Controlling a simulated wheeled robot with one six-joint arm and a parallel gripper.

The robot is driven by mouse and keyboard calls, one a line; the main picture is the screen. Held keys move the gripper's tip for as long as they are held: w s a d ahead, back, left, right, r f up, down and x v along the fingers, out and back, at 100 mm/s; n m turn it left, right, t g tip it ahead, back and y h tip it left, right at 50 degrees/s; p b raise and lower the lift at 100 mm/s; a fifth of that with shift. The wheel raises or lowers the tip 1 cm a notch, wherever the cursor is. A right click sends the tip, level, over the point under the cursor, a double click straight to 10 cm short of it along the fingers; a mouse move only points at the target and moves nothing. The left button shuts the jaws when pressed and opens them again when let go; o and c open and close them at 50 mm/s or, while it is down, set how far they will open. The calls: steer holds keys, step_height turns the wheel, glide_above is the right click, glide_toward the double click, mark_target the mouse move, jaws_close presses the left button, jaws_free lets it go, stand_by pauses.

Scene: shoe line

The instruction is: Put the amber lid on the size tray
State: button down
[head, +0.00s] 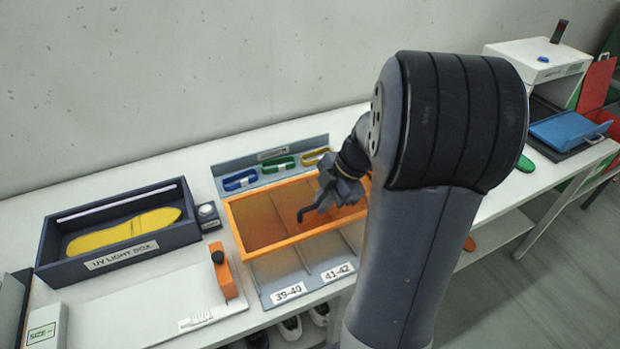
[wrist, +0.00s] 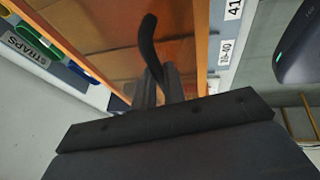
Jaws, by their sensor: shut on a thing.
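The amber lid (head: 262,222), a see-through amber panel with an orange rim, is over the back part of the grey size tray (head: 277,268). The tray's front strip with the labels 39-40 and 41-42 shows uncovered. I cannot tell whether the lid touches the tray or hangs just above it. My gripper (head: 318,207) is shut on the lid's dark curved handle. In the wrist view the handle (wrist: 149,45) rises from between the fingers (wrist: 160,85), with the amber panel (wrist: 100,30) beneath. My arm hides the lid's right end.
A strap rack (head: 262,172) with blue, green and yellow straps stands right behind the lid. The UV light box (head: 118,255) with a yellow insole is at left. An orange and black tool (head: 224,276) stands on a white board near the tray. A blue tablet-like panel (head: 566,129) lies far right.

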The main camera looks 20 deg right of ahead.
mark_target(326, 212)
steer(key=shift+w, duration=0.2)
steer(key=shift+f+b, duration=1.65)
steer(key=shift+f, duration=1.25)
step_height(326, 212, down, 3)
steer(key=b, duration=0.3)
steer(key=shift+r, duration=0.1)
steer(key=c, duration=1.4)
jaws_free()
steer(key=shift+s, duration=0.1)
steer(key=v, duration=1.1)
